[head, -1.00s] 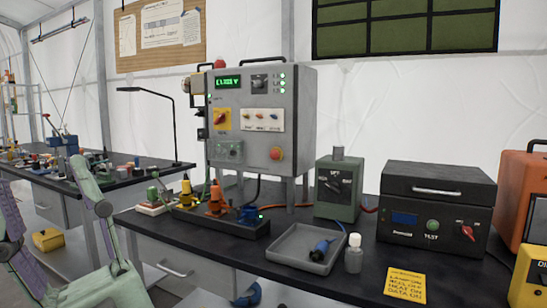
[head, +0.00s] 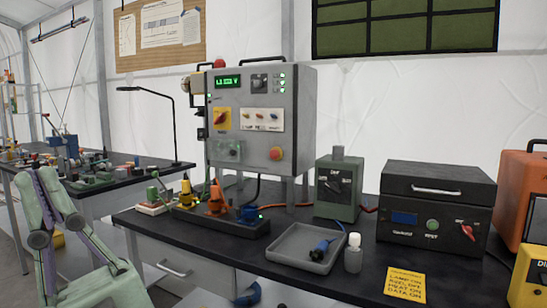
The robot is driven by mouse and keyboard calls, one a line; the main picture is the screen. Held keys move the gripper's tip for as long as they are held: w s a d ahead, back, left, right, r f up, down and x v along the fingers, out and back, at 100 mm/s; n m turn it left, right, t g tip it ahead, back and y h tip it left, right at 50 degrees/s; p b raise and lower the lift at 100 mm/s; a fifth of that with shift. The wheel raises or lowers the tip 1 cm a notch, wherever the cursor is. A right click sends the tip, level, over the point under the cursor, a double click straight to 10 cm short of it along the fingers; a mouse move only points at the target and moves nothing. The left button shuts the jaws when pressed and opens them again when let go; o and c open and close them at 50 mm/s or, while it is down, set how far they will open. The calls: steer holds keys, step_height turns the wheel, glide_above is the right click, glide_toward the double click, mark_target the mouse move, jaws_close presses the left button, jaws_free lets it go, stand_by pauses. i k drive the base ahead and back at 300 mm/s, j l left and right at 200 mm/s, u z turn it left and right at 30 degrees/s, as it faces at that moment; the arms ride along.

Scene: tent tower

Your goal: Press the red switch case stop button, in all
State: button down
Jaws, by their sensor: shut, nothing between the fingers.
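The grey switch case (head: 252,100) stands on legs on the dark workbench, its front panel facing me. The panel also carries a yellow plate with a rotary switch (head: 221,119), a green display (head: 229,82) and green lamps. My green and purple arm links show at the lower left, well apart from the case. My gripper is not visible, so its place relative to the button cannot be seen.
On the bench (head: 200,246), a connector strip (head: 221,226) sits before the case. A grey tray (head: 276,259) holds a blue tool. A bottle (head: 353,254), a green box (head: 338,189) and a dark tester (head: 436,206) stand to the right. Another cluttered bench is at left.

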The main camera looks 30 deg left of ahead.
mark_target(275, 154)
steer(key=i+l+u, duration=0.1)
steer(key=i+u, duration=0.25)
steer(key=i, duration=0.15)
steer(key=i+l+u, duration=0.3)
steer(key=i, duration=0.25)
